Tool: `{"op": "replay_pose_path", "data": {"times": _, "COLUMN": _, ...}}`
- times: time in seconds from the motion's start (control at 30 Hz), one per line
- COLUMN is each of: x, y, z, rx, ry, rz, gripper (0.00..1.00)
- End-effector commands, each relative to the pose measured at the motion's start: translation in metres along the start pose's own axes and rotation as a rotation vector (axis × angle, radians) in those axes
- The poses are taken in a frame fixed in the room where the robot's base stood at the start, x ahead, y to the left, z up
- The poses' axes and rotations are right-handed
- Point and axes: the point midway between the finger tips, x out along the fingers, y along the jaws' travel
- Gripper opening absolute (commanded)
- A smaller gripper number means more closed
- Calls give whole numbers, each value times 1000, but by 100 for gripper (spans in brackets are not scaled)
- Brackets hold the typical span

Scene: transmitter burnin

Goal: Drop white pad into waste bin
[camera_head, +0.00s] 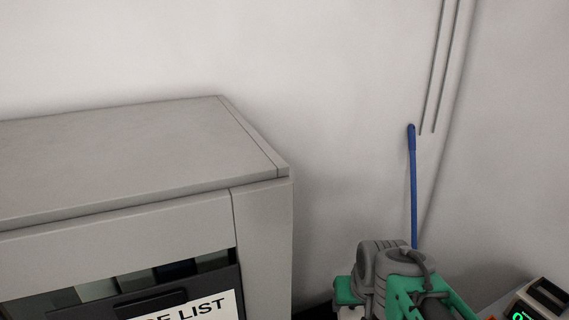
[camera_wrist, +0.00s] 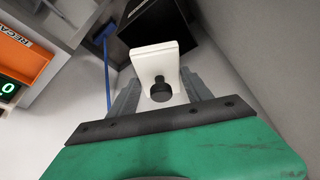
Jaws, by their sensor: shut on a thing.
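The white pad (camera_wrist: 155,58) is a pale block with a black round knob (camera_wrist: 160,90) on its near side. My gripper (camera_wrist: 160,82) is shut on it, with one grey finger on each side, in the wrist view. A black open box (camera_wrist: 140,28), which looks like the waste bin, lies beyond the pad at the top of the wrist view. The pad covers part of it, and its inside is dark. Pad and bin appear apart in depth, but the gap is hard to judge. I cannot make out the bin in the head view.
A grey cabinet (camera_head: 130,165) with a sign fills the left of the head view. A blue pole (camera_head: 413,190) leans on the white wall, also seen in the wrist view (camera_wrist: 107,70).

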Motion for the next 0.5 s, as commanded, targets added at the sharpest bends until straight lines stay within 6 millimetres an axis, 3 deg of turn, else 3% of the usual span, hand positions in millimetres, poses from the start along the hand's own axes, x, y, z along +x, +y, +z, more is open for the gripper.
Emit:
{"op": "replay_pose_path", "data": {"times": 0.03, "x": 24, "y": 0, "z": 10, "rx": -1, "ry": -2, "rz": -1, "gripper": 14}}
{"op": "replay_pose_path", "data": {"times": 0.2, "x": 82, "y": -2, "z": 34, "rx": -3, "ry": -1, "rz": -1, "gripper": 14}}
{"op": "replay_pose_path", "data": {"times": 0.3, "x": 107, "y": -1, "z": 44, "rx": -3, "ry": 0, "rz": -1, "gripper": 14}}
{"op": "replay_pose_path", "data": {"times": 0.5, "x": 108, "y": 0, "z": 44, "rx": -1, "ry": 1, "rz": 0, "gripper": 14}}
